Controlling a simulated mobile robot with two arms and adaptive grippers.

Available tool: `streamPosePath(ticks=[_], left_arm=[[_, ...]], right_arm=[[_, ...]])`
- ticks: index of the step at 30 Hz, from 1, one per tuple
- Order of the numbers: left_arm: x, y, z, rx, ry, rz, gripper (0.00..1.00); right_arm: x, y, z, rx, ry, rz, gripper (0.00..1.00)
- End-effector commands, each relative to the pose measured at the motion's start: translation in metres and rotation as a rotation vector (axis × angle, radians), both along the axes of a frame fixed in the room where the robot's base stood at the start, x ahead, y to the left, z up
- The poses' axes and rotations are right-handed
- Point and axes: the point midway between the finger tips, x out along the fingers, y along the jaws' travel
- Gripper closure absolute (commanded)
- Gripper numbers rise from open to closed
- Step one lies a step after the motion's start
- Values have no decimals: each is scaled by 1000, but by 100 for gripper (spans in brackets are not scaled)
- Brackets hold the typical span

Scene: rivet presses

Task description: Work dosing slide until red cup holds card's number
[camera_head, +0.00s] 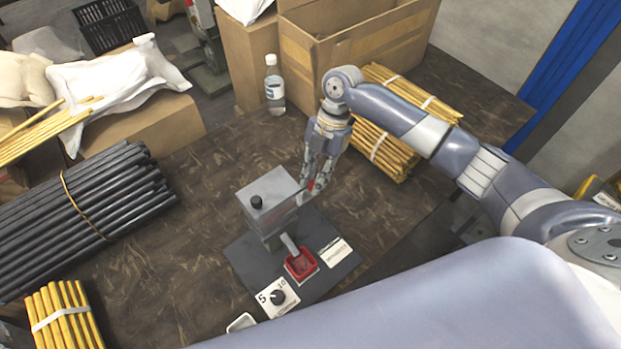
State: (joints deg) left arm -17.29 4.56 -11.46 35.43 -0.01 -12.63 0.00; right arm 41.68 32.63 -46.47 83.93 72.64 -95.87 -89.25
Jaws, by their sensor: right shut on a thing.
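A grey dosing box (268,195) with a black knob on top stands on a dark base plate (250,262). A short metal chute (290,244) slopes from its front to the red cup (300,265); the cup's contents are too small to tell. My right gripper (314,187) is shut at the box's right side, on a small red part that looks like the slide's handle. The fingers partly hide it. A white card (335,251) with unreadable print lies right of the cup. A white plate (277,298) with a black knob, marked 5 and 10, lies in front.
A small white tray (241,323) lies at the front. Black rods (85,205) and yellow rod bundles (64,315) lie left. More yellow rods (385,150), a water bottle (274,88) and a cardboard box (350,50) stand behind. Wooden table left of the box is clear.

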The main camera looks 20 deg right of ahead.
Motion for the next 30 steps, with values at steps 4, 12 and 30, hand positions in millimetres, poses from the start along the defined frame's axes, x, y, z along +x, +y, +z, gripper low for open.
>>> streamPosePath(ticks=[4, 12, 30], left_arm=[[1, 0, 1, 0, -2, 0, 62], [4, 0, 1, 0, -6, 0, 62], [2, 0, 0, 0, -4, 0, 62]], right_arm=[[3, -3, 1, -7, -6, -6, 61], [2, -2, 1, -5, -4, -4, 61], [23, -32, 87, -4, -8, -6, 61]])
